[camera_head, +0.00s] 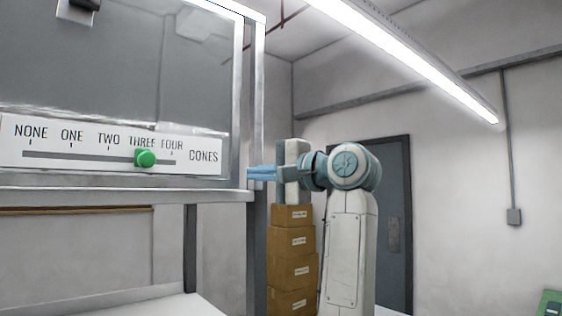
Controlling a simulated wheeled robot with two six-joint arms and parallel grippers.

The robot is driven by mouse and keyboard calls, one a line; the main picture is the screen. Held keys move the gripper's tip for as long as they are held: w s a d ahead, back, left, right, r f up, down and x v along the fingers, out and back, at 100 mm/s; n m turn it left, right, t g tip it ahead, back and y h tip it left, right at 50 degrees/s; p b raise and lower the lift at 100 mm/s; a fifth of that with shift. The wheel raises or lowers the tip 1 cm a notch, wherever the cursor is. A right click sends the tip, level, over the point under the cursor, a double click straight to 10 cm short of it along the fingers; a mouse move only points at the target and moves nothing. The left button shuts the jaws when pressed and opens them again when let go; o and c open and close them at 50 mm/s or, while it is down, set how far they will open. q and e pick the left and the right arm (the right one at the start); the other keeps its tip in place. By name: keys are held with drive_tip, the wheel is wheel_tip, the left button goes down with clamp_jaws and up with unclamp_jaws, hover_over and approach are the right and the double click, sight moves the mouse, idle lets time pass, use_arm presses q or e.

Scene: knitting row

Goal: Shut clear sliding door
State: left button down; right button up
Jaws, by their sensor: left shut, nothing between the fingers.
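The clear sliding door (150,60) appears as a large see-through pane in a grey metal frame at the left of the head view. Its upright right edge (238,90) stands close beside an outer metal post (258,80), with a narrow strip between them. My left gripper (250,173) has its blue fingers closed together, pointing left, at the lower right of the frame. The fingertips overlap the post in the picture; I cannot tell whether they touch it. Nothing shows between the fingers. My right gripper is out of view.
A white scale panel (205,155) marked NONE to FOUR CONES sits low on the frame, its green knob (145,158) under THREE. Stacked cardboard boxes (292,270) stand behind my arm. A grey door (397,200) is in the back wall.

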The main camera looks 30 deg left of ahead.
sight(225, 174)
use_arm(q)
drive_tip(key=shift+s+a+r+p, duration=0.1)
drive_tip(key=shift+s+a+p, duration=0.65)
drive_tip(key=shift+s+a, duration=0.5)
drive_tip(key=shift+s, duration=0.4)
drive_tip(key=shift+s+a, duration=0.15)
